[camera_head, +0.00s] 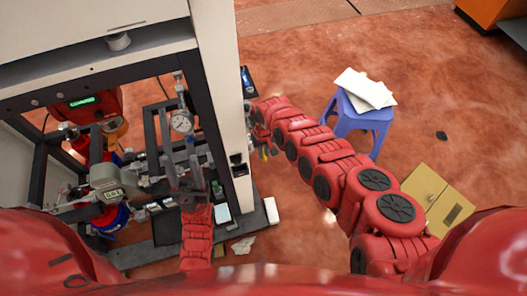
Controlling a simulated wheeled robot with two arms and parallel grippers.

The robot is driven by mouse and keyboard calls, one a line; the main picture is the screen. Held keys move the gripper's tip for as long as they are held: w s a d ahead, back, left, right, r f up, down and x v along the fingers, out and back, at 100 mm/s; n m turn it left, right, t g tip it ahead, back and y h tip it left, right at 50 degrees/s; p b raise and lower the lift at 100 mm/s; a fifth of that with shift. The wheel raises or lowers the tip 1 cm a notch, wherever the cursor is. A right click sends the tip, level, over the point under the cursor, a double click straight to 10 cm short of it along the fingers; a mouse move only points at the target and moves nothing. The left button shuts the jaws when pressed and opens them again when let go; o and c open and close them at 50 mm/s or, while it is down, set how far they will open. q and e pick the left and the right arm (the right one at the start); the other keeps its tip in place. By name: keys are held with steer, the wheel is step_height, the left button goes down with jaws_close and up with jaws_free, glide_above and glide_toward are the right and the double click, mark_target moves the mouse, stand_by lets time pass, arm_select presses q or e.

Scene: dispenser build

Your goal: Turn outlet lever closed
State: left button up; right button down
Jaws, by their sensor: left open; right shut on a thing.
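I cannot single out the outlet lever among the small metal parts inside the dark frame. A round pressure gauge (181,122) with a white face stands on the metal fittings there. My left gripper (189,184) is below the gauge, among the bars and fittings, and is open. Its fingertips blend with the dark parts, so I cannot tell whether it touches anything. My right gripper (264,149) is beside the outer right side of the pale post, small and partly hidden. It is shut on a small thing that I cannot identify.
The pale post (219,90) stands between my two grippers. A grey device with a display (113,194) is left of my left gripper. A blue stool (366,120) with white sheets and a cardboard box (432,196) stand on the right. Open floor lies beyond the stool.

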stand_by(0.4)
steer(key=shift+r+p, duration=0.1)
steer(key=shift+p, duration=0.25)
steer(key=t+p, duration=0.1)
steer(key=p, duration=0.2)
steer(key=f+t+p, duration=0.1)
steer(key=p, duration=0.3)
steer(key=shift+s+f+y, duration=0.15)
steer(key=shift+s+y, duration=0.1)
steer(key=shift+y, duration=0.15)
steer(key=shift+f+t+y+p, duration=0.3)
steer(key=shift+f+t+p, duration=0.15)
steer(key=shift+f+t, duration=0.6)
steer(key=shift+w+f+t+y+b, duration=0.1)
steer(key=shift+f+t+y+b, duration=0.2)
steer(key=shift+f+t+b, duration=0.45)
steer(key=w+a+f+t+y+b, duration=0.1)
steer(key=w+f+t+y+b, duration=0.2)
steer(key=t+b, duration=0.8)
steer(key=w+f+b, duration=0.1)
steer(key=w+b, duration=0.1)
steer(key=b, duration=0.8)
steer(key=shift+w+a+f+y, duration=0.15)
steer(key=shift+a+f+y, duration=0.15)
steer(key=shift+a, duration=0.05)
steer(key=shift+r, duration=0.1)
